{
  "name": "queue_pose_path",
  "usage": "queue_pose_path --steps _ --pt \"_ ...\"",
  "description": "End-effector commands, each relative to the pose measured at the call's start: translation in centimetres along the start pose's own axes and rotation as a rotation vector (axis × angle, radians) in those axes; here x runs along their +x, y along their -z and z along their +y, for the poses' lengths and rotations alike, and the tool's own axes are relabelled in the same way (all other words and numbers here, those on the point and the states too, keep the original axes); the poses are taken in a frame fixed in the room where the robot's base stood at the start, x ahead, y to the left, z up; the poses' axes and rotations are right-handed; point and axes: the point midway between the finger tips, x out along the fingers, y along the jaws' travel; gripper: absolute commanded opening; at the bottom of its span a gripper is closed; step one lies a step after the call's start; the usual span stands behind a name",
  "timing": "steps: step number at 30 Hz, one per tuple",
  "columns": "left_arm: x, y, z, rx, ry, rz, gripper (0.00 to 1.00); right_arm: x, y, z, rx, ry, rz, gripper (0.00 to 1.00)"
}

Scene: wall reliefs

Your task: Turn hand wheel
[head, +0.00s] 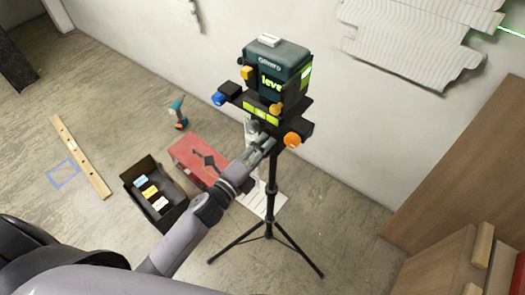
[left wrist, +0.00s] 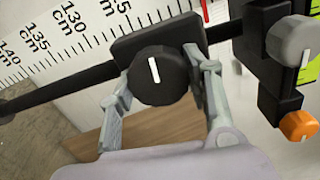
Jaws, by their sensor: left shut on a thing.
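The hand wheel (left wrist: 156,77) is a black round knob with a white line across its face, mounted on a dark block on the tripod's post. My left gripper (left wrist: 163,80) has one finger on each side of the knob and is shut on it. In the head view my left gripper (head: 264,146) reaches the post just below the laser level (head: 280,75); the wheel itself is hidden there. The white line on the wheel stands near upright, slightly tilted, in the left wrist view. My right gripper is not in view.
The tripod (head: 272,190) stands on the floor near the wall. A black box (head: 132,172), a red case (head: 185,150) and a drill (head: 178,112) lie left. Wooden boards (head: 470,180) stand right.

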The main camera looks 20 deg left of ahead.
Motion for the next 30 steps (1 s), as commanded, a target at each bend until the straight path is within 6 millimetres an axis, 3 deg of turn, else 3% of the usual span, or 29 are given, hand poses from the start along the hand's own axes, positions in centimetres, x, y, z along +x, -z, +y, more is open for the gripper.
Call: queue_pose_path --steps 15,30 --pt "0.0 0.0 0.5 0.463 -0.001 0.002 0.18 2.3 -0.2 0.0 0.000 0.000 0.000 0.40" --pt "-0.1 -0.1 0.5 0.684 -0.003 0.002 0.18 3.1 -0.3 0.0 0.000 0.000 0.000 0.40"
